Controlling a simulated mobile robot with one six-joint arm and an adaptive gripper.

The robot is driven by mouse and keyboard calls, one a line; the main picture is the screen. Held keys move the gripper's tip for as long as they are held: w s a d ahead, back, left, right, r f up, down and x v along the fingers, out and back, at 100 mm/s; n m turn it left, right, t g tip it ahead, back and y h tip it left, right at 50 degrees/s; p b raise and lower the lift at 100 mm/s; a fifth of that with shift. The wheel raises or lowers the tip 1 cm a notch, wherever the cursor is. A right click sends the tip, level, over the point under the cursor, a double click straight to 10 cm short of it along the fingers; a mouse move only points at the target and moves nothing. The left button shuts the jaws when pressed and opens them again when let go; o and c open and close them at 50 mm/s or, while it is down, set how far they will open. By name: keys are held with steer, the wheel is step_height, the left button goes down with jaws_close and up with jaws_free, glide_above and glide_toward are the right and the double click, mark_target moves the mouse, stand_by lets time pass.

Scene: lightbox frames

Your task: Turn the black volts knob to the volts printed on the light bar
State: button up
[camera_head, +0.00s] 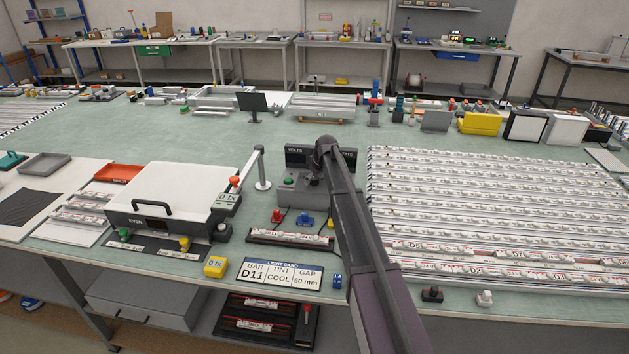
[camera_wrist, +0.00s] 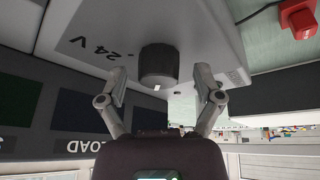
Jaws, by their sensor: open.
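The black volts knob (camera_wrist: 158,62) shows in the wrist view on the sloped grey face of the supply box (camera_wrist: 205,30). A small pale mark shows on its near lower edge. "24 V" is printed beside it, upside down in this view. My gripper (camera_wrist: 160,73) is open, with one finger on each side of the knob; I cannot tell whether they touch it. In the head view my arm hides part of the supply box (camera_head: 290,196) and its display (camera_head: 297,153). A light bar (camera_head: 288,237) lies in a black holder in front; its printed volts are too small to read.
A light card (camera_head: 281,273) reads bar D11, tint cool, gap 60 mm. A white-lidded case (camera_head: 168,192) stands left, and racks of light bars (camera_head: 490,205) fill the right.

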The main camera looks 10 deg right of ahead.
steer(key=c, duration=1.2)
steer(key=shift+o, duration=0.2)
steer(key=shift+m, duration=0.4)
steer(key=m+h, duration=0.1)
steer(key=m, duration=0.1)
steer(key=shift+a+m, duration=0.15)
steer(key=shift+m, duration=0.15)
steer(key=m+h, duration=0.2)
steer(key=m, duration=0.4)
steer(key=m+h, duration=0.1)
steer(key=m, duration=0.1)
steer(key=shift+w+a+m+h, duration=0.1)
steer(key=shift+m+h, duration=0.2)
steer(key=shift+m, duration=0.1)
steer(key=shift+m+g+h, duration=0.5)
steer(key=shift+m+g, duration=0.3)
steer(key=shift+m, duration=1.1)
